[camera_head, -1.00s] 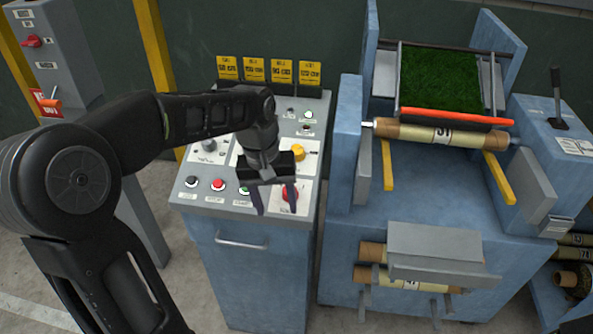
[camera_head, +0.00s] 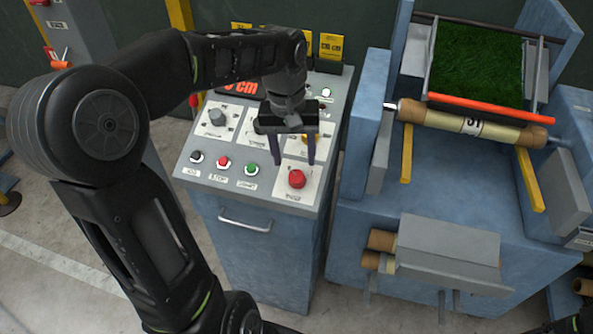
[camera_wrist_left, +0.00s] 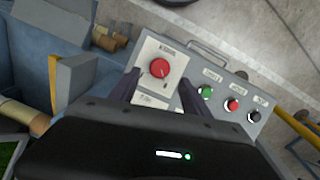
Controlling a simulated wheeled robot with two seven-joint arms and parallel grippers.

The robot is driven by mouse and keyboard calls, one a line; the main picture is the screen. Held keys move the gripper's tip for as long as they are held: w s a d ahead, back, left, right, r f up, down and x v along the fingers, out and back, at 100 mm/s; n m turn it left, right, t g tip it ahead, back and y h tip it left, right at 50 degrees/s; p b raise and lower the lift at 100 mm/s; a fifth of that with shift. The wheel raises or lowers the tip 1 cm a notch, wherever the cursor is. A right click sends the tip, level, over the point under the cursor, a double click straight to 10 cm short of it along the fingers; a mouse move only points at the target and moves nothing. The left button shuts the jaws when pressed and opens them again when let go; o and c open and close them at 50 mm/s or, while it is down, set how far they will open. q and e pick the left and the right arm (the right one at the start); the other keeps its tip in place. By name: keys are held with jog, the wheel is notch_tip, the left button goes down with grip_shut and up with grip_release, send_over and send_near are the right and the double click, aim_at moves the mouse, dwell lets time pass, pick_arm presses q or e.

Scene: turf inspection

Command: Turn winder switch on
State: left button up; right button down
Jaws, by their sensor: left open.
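The control panel (camera_head: 262,188) is a sloped grey top on a blue cabinet. A round red knob (camera_head: 296,178) sits on a white plate near its front right corner; it also shows in the wrist view (camera_wrist_left: 159,68). A grey knob (camera_head: 217,117) is on another white plate further back. A yellow knob (camera_head: 305,138) is mostly hidden behind my left gripper. The labels are too small to tell which is the winder switch. My left gripper (camera_head: 293,161) is open and empty, pointing down at the panel, its fingertips just behind the red knob. My right gripper is not in view.
Black (camera_head: 196,157), red (camera_head: 223,162) and green (camera_head: 251,169) buttons line the panel's front edge, above a cabinet handle (camera_head: 245,220). A blue machine with a turf piece (camera_head: 480,65) and a roll (camera_head: 470,126) stands close on the right.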

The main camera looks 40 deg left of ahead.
aim_at(296, 174)
pick_arm(q)
jog(key=f, duration=0.6)
jog(key=shift+d+f+p, duration=0.1)
jog(key=shift+d+p, duration=0.15)
jog(key=shift+p, duration=0.15)
jog(key=shift+w, duration=0.1)
grip_shut()
